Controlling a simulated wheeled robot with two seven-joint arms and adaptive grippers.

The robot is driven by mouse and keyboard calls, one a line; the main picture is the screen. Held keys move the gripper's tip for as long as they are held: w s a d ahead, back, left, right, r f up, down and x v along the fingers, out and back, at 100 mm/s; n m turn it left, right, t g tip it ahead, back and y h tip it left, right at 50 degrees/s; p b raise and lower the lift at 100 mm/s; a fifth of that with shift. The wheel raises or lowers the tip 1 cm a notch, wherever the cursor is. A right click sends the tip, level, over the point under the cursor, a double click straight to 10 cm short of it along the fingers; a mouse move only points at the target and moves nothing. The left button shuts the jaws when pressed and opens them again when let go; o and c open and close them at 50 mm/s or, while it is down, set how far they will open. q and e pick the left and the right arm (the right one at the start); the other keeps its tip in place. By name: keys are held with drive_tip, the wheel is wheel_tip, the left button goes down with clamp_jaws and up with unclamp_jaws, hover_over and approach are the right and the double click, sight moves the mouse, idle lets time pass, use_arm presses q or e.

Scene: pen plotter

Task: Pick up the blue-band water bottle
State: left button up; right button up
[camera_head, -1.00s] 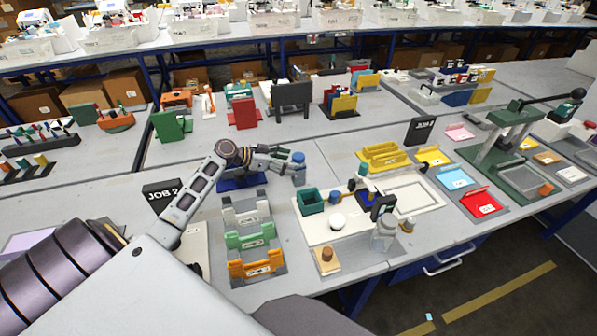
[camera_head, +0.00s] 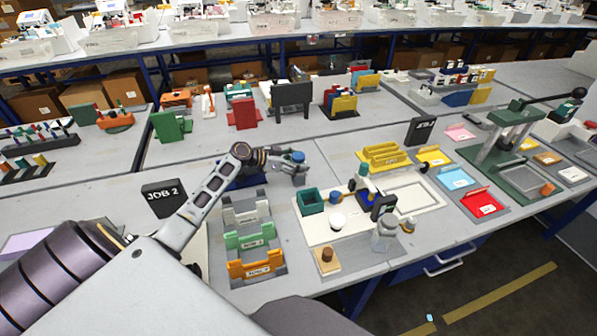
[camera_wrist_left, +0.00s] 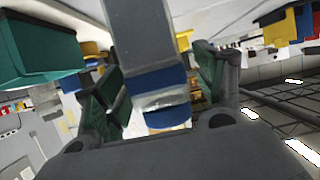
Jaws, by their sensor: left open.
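The blue-band water bottle (camera_head: 298,157) stands on the grey bench, its blue top showing in the head view and its lower body mostly hidden by my left gripper. My left gripper (camera_head: 293,168) is at the bottle, reaching in from the left. In the left wrist view the bottle (camera_wrist_left: 160,85) appears as a grey body with a blue band and a clear section. It lies between the two open green-padded fingers of the left gripper (camera_wrist_left: 160,95). I cannot tell whether either finger touches it. My right gripper is not in view.
A white plotter board (camera_head: 330,232) with a green bin (camera_head: 311,201) lies just in front of the bottle. Coloured stacked trays (camera_head: 250,240) stand to its left, near a black JOB 2 sign (camera_head: 164,197). A yellow rack (camera_head: 384,156) is to the right.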

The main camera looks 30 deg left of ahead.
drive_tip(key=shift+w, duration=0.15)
use_arm(q)
drive_tip(key=c, duration=1.4)
drive_tip(key=shift+o, duration=0.2)
drive_tip(key=shift+r, duration=0.15)
